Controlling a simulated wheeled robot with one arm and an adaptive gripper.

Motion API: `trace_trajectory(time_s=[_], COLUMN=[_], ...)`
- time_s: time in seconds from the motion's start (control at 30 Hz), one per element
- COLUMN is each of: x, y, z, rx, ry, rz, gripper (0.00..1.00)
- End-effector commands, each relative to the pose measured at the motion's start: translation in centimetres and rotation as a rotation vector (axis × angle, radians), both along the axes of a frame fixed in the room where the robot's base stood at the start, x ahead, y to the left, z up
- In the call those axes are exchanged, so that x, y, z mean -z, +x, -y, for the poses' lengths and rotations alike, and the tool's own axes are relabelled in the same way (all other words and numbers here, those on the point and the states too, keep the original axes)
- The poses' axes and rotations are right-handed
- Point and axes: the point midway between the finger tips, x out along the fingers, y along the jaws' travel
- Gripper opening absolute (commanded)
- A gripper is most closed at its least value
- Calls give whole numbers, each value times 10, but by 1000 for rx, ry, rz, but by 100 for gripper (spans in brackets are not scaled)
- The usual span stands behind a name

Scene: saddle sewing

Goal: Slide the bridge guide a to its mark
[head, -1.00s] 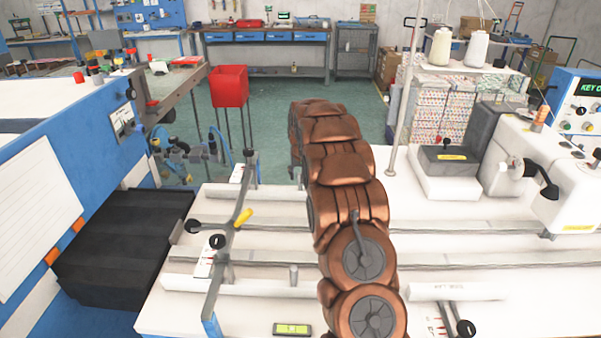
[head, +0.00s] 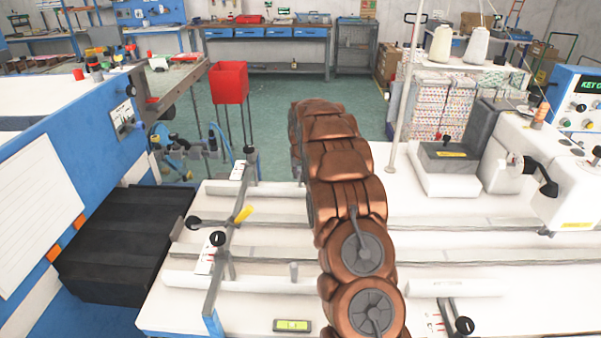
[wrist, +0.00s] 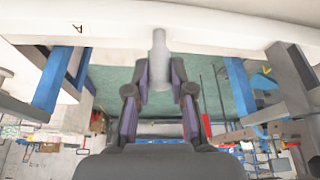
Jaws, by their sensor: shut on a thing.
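In the wrist view my gripper (wrist: 158,82) is closed around a grey cylindrical peg (wrist: 158,48). The peg stands out from a long white bar (wrist: 215,32) that crosses the top of that view. The letter A is printed on the bar's left part. I cannot tell for certain that this bar is bridge guide a. In the head view my copper-coloured arm hides the gripper and the gripped peg. A white bar (head: 235,284) with a short grey peg (head: 293,271) shows left of the arm. No target mark can be made out clearly.
A grey crossbar (head: 218,270) with a yellow handle stands left on the white table (head: 160,318). A black-knobbed lever (head: 464,325) is at the lower right. A green-lit display (head: 292,325) lies at the front. A sewing machine (head: 540,160) stands at the right.

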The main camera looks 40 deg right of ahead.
Motion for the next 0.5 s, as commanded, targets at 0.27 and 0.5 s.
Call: trace_trajectory(time_s=[0.27, 0.5], x=[0, 3], y=[-2, -15], z=[-1, -11], rx=[0, 0], ry=[0, -1], rz=[1, 0], gripper=[0, 0])
